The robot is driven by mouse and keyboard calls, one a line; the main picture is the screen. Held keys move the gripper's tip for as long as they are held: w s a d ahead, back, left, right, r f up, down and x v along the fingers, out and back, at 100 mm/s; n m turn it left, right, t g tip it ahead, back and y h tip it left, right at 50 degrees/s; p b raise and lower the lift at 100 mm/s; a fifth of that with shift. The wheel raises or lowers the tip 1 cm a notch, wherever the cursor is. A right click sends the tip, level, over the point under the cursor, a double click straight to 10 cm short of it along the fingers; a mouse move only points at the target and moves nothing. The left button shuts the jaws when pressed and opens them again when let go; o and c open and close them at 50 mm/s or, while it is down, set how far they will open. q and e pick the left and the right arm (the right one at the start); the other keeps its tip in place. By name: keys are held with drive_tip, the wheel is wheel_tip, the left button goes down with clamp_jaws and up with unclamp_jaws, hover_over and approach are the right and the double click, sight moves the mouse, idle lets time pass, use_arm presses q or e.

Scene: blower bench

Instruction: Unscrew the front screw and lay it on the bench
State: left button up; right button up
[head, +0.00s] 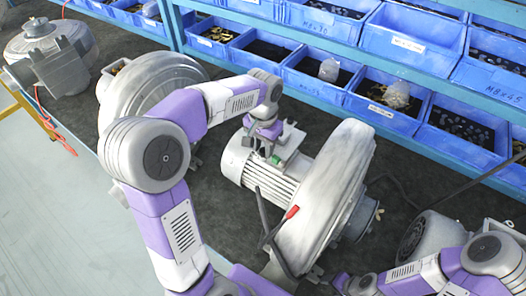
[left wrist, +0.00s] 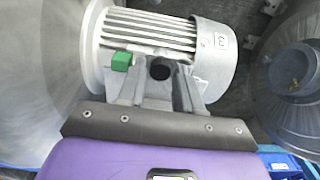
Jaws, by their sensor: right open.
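The blower in the middle of the bench has a pale round housing (head: 327,195) and a finned motor (head: 265,180), which also shows in the left wrist view (left wrist: 165,45). My left gripper (head: 268,152) is over the top of the motor, beside a small green block (left wrist: 121,61). A dark round spot (left wrist: 160,68) lies between its grey fingers; whether they hold anything is unclear. My right gripper (head: 354,284) is open, low at the bottom edge, near the housing's lower right. I cannot make out the front screw for certain.
Blue bins (head: 325,75) with small parts line the back shelf. Other blowers stand at the left (head: 50,55) and behind my left arm (head: 150,80). A red-tipped dark rod (head: 292,212) crosses before the housing. Dark bench surface (head: 420,175) shows to the right.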

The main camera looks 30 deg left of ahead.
use_arm(q)
clamp_jaws()
drive_tip(key=n, duration=1.9)
drive_tip(key=shift+n, duration=0.4)
drive_tip(key=n, duration=0.5)
drive_tip(key=shift+n, duration=0.3)
unclamp_jaws()
